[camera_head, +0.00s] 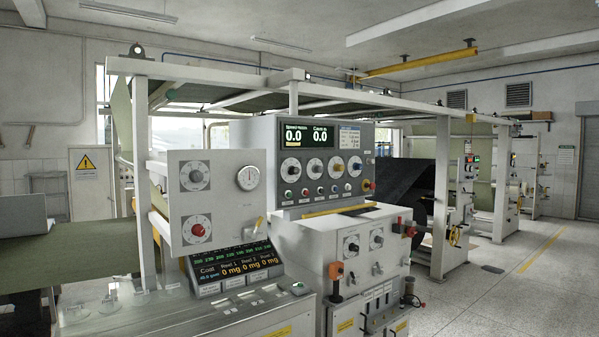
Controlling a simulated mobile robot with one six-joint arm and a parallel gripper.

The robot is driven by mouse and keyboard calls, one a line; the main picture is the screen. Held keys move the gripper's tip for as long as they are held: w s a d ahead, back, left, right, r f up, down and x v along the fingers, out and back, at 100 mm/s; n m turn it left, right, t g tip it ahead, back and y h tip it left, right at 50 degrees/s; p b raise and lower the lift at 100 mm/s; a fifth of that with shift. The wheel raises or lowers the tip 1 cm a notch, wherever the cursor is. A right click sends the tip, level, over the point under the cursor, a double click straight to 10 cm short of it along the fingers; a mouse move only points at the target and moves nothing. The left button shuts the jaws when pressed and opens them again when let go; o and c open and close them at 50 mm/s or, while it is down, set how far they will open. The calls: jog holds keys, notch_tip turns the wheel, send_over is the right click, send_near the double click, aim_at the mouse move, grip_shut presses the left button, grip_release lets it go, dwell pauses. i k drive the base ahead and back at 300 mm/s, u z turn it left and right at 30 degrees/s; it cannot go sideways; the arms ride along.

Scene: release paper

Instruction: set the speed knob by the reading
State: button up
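My gripper is not in view. The main console (262,140) stands in the middle of the camera_head view. Its green display (307,136) reads 0.0 and 0.0; the small labels above are hard to read. A grey panel (222,205) to the left carries an upper knob (195,176), a lower knob with a red centre (197,229) and a round gauge (248,178). I cannot tell which knob is the speed knob.
A sloped lower screen (240,266) shows several readings, including 0 mg. A lower cabinet (372,245) has more knobs and an orange-topped lever (336,271). Green web (75,247) runs at left. Rollers and frames stand behind.

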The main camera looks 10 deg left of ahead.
aim_at(291, 170)
jog(key=u, duration=0.2)
jog(key=i, duration=0.75)
jog(key=u, duration=0.95)
jog(key=i, duration=0.6)
jog(key=u, duration=0.35)
